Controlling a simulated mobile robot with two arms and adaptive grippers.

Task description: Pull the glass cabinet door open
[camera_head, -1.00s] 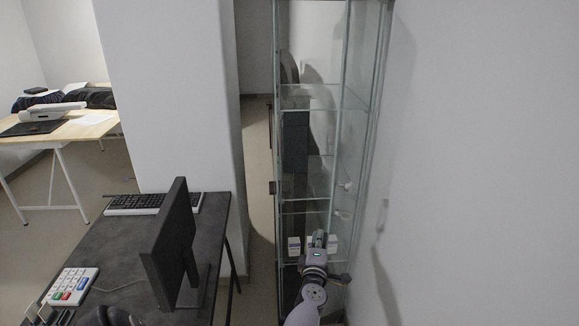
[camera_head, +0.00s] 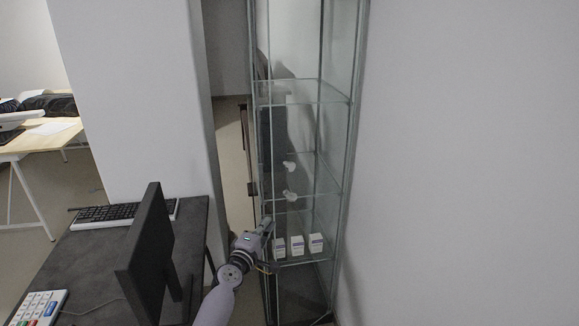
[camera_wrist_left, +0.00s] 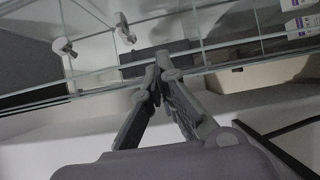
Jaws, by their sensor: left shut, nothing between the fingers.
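The tall glass cabinet (camera_head: 349,130) stands upright against the wall, right of centre in the head view. A small dark block (camera_head: 252,188) shows at its left edge. I cannot tell from these frames whether the glass door stands ajar. My left gripper (camera_head: 267,226) is at the cabinet's lower left front edge, left of the small boxes. In the left wrist view its fingertips (camera_wrist_left: 158,70) are together with nothing between them, in front of glass panes and shelves. Whether they touch the glass is unclear. My right gripper is not in view.
White boxes (camera_head: 297,246) and two white rounded items (camera_head: 290,166) are inside the cabinet. A dark desk (camera_head: 100,268) with a monitor (camera_head: 145,255) and keyboard (camera_head: 125,214) stands to the left. A white pillar (camera_head: 137,100) is behind it; a narrow floor gap separates desk and cabinet.

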